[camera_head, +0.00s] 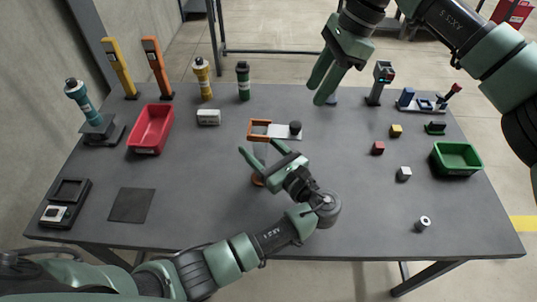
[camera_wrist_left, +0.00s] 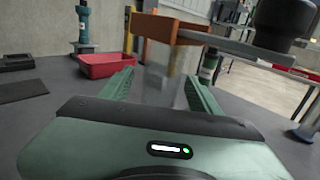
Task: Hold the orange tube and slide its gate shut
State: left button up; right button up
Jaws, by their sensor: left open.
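The orange tube shows in the head view as an orange square collar (camera_head: 251,131) on a clear body. In the left wrist view I see the collar (camera_wrist_left: 165,28) and the clear tube (camera_wrist_left: 158,85). The gate, a pale flat plate (camera_head: 280,132) with a black knob (camera_head: 295,127), sticks out to the right of the collar. The collar's opening looks uncovered. My left gripper (camera_head: 260,149) is open, with the clear tube between or just beyond its fingers. My right gripper (camera_head: 315,96) is raised beyond the gate, empty, with its fingers apart.
A red bin (camera_head: 150,129) and a white box (camera_head: 208,117) lie to the left. Yellow (camera_head: 202,78) and green (camera_head: 243,81) cylinders stand behind. A green bin (camera_head: 456,158) and small blocks are to the right. The table's front right is mostly clear.

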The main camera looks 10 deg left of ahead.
pick_arm(q)
jog(key=shift+x, duration=1.4)
grip_shut()
jog(key=c, duration=1.1)
grip_release()
grip_shut()
pick_arm(e)
jog(key=shift+o, duration=1.3)
notch_tip(320, 180, up, 2)
jog(key=n+t+h, duration=0.1)
jog(key=n+h, duration=0.3)
jog(key=n, duration=0.2)
send_over(296, 123)
notch_tip(296, 123, down, 11)
jog(key=shift+s, duration=0.1)
